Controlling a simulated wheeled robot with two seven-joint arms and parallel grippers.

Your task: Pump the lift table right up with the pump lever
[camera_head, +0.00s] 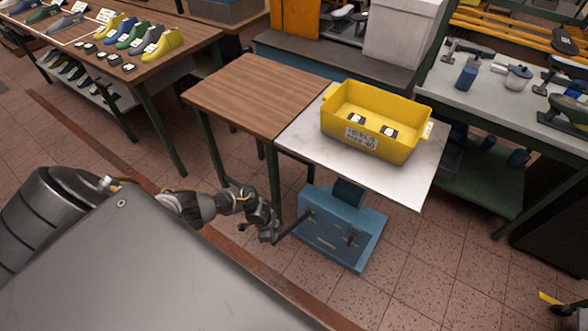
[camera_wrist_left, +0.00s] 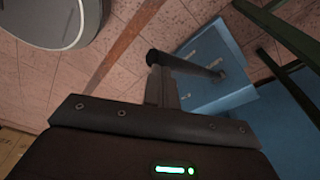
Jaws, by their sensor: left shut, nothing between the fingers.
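The lift table has a blue base (camera_head: 340,228) on the floor and a pale top (camera_head: 400,185), whose edge lies close to the wooden table's edge. I cannot tell their exact height difference. The dark pump lever (camera_head: 292,227) slants from the base down toward my left gripper (camera_head: 268,235). In the left wrist view, the lever (camera_wrist_left: 190,66) ends just at the shut, empty fingers of my left gripper (camera_wrist_left: 160,85). The fingers are beside the lever's end, not around it; I cannot tell whether they touch. My right gripper is out of view.
A yellow crate (camera_head: 375,145) labelled for heels stands on the lift table's top. A wooden table (camera_head: 258,92) adjoins it at left. A grey bench with tools (camera_head: 490,95) is at right. Floor in front of the base is clear.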

